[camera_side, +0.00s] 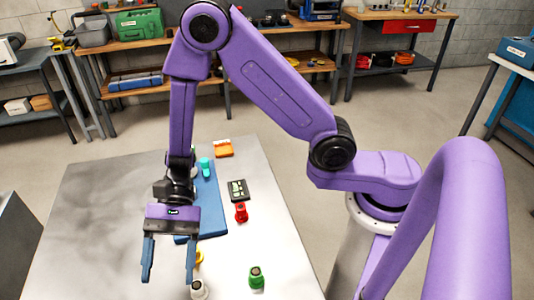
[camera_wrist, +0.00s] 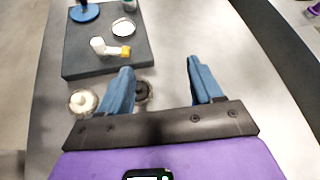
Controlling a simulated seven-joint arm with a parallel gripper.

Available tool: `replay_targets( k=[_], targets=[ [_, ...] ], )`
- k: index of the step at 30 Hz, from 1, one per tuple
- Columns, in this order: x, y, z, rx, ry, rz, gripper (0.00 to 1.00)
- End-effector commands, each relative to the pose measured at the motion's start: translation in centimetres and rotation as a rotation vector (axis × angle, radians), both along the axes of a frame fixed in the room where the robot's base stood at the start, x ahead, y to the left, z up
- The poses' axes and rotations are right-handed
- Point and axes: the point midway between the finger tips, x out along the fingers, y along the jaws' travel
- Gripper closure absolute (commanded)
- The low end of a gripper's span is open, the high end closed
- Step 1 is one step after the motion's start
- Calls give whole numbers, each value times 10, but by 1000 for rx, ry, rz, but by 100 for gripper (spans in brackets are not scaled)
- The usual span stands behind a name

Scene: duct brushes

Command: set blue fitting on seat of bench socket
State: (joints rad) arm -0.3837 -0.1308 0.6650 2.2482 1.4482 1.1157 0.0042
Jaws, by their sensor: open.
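My gripper (camera_side: 168,277) is open, with nothing visible between its blue fingers, pointing down over the grey table. Its fingers (camera_wrist: 158,68) also show in the wrist view. In the wrist view, a blue disc-shaped piece (camera_wrist: 88,14) with a dark upright part sits at the far edge of a dark grey plate (camera_wrist: 90,65). I cannot tell whether this is the blue fitting. A white ring (camera_wrist: 123,27) also lies on the plate. A turquoise piece (camera_side: 205,164) stands on the blue mat (camera_side: 212,215) in the side view. I cannot clearly identify the bench socket.
A white-and-yellow piece (camera_wrist: 110,48) lies on the plate. A white round piece (camera_wrist: 82,101) and a dark piece (camera_wrist: 142,92) are near the fingers. A red piece (camera_side: 241,212), a black device (camera_side: 237,190), a green piece (camera_side: 256,277) and an orange piece (camera_side: 223,149) stand around the table.

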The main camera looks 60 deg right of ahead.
Motion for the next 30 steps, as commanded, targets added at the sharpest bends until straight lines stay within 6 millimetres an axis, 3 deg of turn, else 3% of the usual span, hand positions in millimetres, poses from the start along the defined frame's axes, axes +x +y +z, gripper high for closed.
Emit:
replay_targets(
  k=[6,15,30],
  targets=[
    [-40,-43,24,-13,-166,316,35],
    [-83,-119,44,-40,-421,730,35],
    [-117,-243,65,-87,-934,1347,35]
  ],
)
